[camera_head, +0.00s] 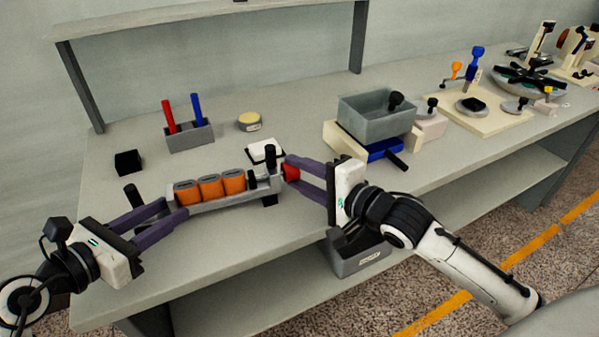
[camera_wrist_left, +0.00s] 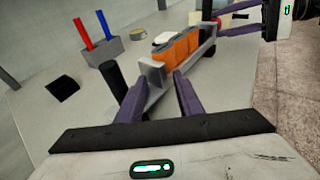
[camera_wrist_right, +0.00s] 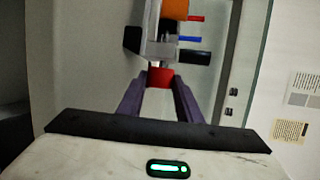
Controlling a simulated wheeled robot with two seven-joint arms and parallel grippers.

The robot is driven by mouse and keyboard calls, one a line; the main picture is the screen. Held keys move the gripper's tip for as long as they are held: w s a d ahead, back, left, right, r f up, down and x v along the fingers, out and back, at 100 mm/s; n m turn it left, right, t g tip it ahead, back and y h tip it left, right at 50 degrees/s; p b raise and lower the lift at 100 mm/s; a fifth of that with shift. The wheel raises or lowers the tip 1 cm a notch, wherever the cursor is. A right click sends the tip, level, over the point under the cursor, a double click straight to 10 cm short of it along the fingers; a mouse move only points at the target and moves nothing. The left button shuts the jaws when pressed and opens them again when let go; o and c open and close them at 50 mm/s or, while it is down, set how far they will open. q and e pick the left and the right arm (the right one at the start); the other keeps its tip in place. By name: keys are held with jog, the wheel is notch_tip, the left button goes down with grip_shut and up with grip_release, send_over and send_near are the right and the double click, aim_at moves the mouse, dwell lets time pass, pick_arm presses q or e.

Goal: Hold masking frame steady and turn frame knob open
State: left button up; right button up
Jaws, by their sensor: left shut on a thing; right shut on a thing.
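The masking frame (camera_head: 226,199) is a long grey holder with several orange spools (camera_head: 209,187) in a row and a black post near each end. It stands near the table's front edge. My left gripper (camera_head: 174,211) is shut on the left end of the frame, beside the black post; the left wrist view shows its fingers on the grey end (camera_wrist_left: 152,100). The red frame knob (camera_head: 291,172) sits at the frame's right end. My right gripper (camera_head: 287,169) is shut on the knob, also visible as a red block between its fingers in the right wrist view (camera_wrist_right: 161,77).
Behind the frame stand a grey holder (camera_head: 191,138) with red and blue sticks, a black block (camera_head: 128,162), a yellow-topped tin (camera_head: 249,121) and a white pad (camera_head: 264,150). A grey bin (camera_head: 377,120) on a stand is to the right. A shelf rises behind.

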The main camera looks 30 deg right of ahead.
jog(key=shift+r, duration=0.2)
jog(key=o, duration=0.9)
jog(key=shift+o, duration=0.7)
jog(key=shift+f, duration=0.1)
jog(key=v, duration=1.2)
